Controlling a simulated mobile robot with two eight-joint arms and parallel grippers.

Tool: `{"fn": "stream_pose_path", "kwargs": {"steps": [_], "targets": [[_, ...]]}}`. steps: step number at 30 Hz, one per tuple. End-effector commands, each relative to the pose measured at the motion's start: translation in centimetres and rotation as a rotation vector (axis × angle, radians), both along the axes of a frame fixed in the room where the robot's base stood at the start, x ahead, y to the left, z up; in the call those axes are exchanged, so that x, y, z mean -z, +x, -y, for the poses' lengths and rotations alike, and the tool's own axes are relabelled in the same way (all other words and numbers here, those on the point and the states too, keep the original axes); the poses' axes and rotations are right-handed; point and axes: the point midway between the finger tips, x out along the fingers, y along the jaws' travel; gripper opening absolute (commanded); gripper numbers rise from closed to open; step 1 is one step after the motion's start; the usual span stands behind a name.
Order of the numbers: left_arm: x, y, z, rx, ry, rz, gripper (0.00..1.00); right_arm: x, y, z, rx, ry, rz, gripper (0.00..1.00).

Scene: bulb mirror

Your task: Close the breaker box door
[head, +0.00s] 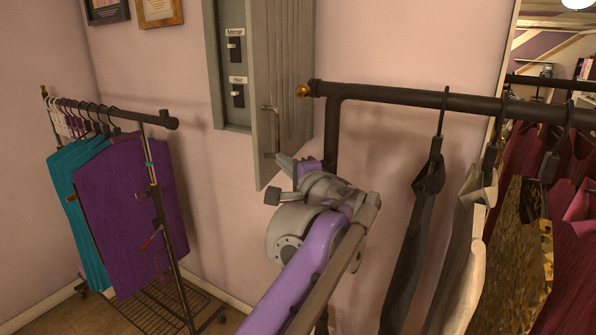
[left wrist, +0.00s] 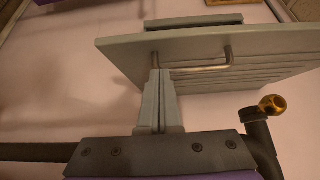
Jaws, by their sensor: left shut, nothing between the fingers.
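The grey breaker box (head: 216,60) is on the pink wall, with two labelled switches showing inside. Its door (head: 290,80) stands open, swung out to the right, with ridged slats on one face and a metal bar handle (head: 271,130) on it. My left gripper (head: 285,162) is by the lower part of the door. In the left wrist view its two fingers (left wrist: 158,78) are together and empty. Their tips overlap the left end of the handle (left wrist: 205,68) on the door (left wrist: 120,43); I cannot tell whether they touch. My right gripper is out of view.
A dark clothes rail (head: 420,97) with a brass end knob (head: 303,91) stands close right of the door, hung with several garments. Another rack (head: 165,190) with teal and purple clothes stands left. The wall below the box is clear.

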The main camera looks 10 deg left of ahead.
Motion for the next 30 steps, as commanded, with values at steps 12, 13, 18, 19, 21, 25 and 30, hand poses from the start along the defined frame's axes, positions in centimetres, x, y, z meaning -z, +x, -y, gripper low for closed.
{"fn": "stream_pose_path", "kwargs": {"steps": [12, 13, 18, 19, 21, 25, 30], "targets": [[0.0, 0.3, -3.1, 0.001, 0.001, -0.001, 0.0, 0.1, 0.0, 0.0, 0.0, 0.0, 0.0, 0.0], [0.0, 0.3, -3.1, 0.001, 0.001, -0.001, 0.0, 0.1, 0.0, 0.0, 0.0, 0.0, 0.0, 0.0], [0.0, 0.3, -3.0, 0.001, 0.0, 0.0, 0.0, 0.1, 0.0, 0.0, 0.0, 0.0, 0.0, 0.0], [0.0, 0.3, -3.0, 0.001, 0.0, 0.0, 0.0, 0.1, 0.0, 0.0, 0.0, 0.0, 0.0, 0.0], [0.0, 0.3, -3.1, 0.0, 0.0, 0.0, 0.0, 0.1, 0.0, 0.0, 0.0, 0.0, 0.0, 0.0], [-0.1, 0.3, -3.9, -0.002, 0.001, -0.001, 0.0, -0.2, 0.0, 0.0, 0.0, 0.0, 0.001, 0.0], [-0.2, 0.4, -6.5, -0.004, 0.001, 0.0, 0.0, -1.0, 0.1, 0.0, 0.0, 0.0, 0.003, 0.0]]}}
